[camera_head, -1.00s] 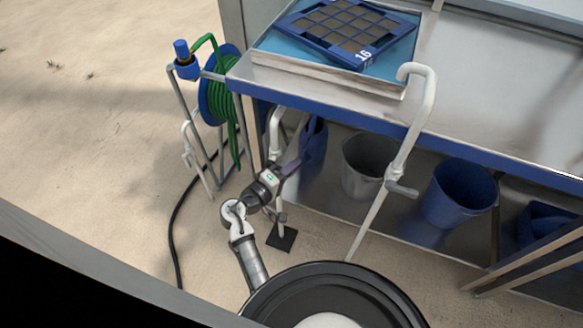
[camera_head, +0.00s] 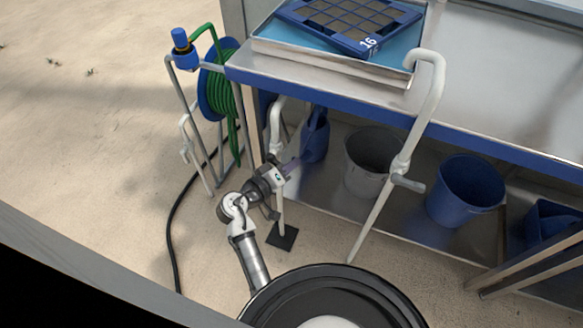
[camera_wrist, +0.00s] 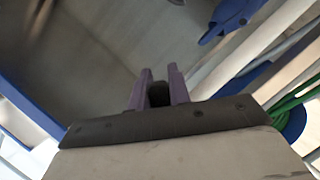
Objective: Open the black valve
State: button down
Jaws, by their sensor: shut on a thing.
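In the head view my gripper (camera_head: 291,166) is beside the upper part of the white standpipe (camera_head: 276,125) that stands on a black base plate (camera_head: 283,237). In the wrist view the two purple fingers (camera_wrist: 160,88) are shut on a small dark piece (camera_wrist: 159,94), which looks like the black valve's handle. Most of that piece is hidden between the fingers. In the head view my gripper hides the valve, so its turn angle cannot be told. Another white pipe (camera_head: 428,95) with a grey handle (camera_head: 408,183) stands to the right.
A blue watering can (camera_head: 315,135), a grey bucket (camera_head: 371,165) and a blue bucket (camera_head: 466,190) are underneath. A green hose reel (camera_head: 218,95) stands left.

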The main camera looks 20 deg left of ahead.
jog(key=shift+a+f+m+g+y+b, duration=0.15)
jog(key=shift+a+f+m+y+b, duration=0.25)
jog(key=shift+m+b, duration=0.25)
jog(key=shift+a+f+m+g+y+b, duration=0.15)
jog(key=shift+a+f+m+y+b, duration=0.2)
jog(key=shift+m, duration=0.4)
jog(key=c, duration=1.3)
grip_release()
jog(key=shift+r, duration=0.1)
